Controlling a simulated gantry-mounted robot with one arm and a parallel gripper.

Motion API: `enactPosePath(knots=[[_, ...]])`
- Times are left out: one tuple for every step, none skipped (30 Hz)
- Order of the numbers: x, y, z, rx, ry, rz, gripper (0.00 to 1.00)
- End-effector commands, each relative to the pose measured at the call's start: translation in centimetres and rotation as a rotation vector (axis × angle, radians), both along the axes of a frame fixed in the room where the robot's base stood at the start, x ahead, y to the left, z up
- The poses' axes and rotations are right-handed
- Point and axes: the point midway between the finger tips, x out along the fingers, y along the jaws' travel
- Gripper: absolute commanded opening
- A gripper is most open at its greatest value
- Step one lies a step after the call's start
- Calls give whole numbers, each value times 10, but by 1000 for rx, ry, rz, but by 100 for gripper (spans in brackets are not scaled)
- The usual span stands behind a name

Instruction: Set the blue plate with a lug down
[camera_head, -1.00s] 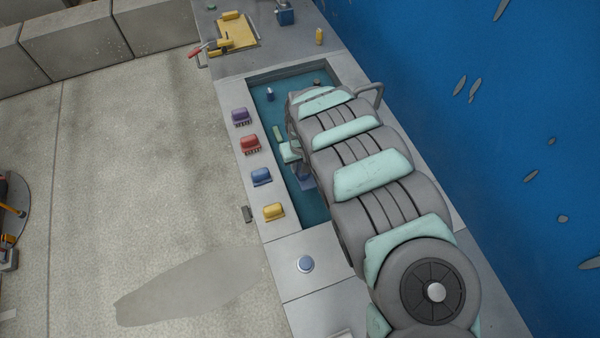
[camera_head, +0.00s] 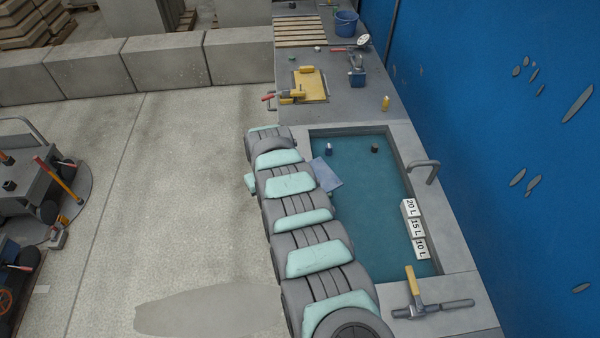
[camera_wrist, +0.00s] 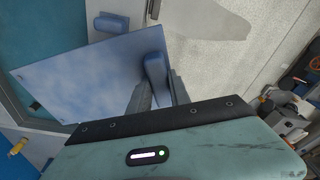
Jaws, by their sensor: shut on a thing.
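The blue plate with a lug (camera_wrist: 85,85) fills the left middle of the wrist view, tilted in the picture. Its rounded lug (camera_wrist: 156,76) stands near the plate's right edge. My gripper (camera_wrist: 158,88) is shut on the lug. In the head view part of the plate (camera_head: 326,173) shows beside my arm, over the left side of the water basin (camera_head: 360,205). My arm hides my gripper there. Whether the plate touches anything below it cannot be told.
A blue block (camera_wrist: 111,22) lies on the grey rim. White blocks labelled 20 L, 15 L and 10 L (camera_head: 415,228) line the basin's right side, near a grey handle (camera_head: 422,170). A yellow board (camera_head: 308,86) lies beyond the basin.

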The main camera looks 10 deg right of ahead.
Motion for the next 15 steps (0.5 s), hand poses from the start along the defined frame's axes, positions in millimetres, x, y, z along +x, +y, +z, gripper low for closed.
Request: enactPosePath(knots=[[3, 14, 5, 3, -2, 20, 0], [5, 20, 6, 3, -3, 27, 0], [7, 26, 9, 2, -6, 38, 0], [8, 29, 10, 0, -3, 43, 0], [9, 33, 11, -1, -1, 50, 0], [10, 37, 13, 0, -1, 56, 0], [11, 39, 14, -1, -1, 59, 0], [11, 43, 15, 0, -2, 64, 0], [12, 46, 16, 0, -2, 68, 0], [13, 48, 18, 0, -3, 71, 0], [13, 51, 18, 0, -3, 75, 0], [14, 53, 19, -1, -3, 77, 0], [14, 54, 20, -1, -2, 78, 0], [15, 57, 20, -1, -2, 82, 0], [15, 58, 21, 0, -2, 83, 0]])
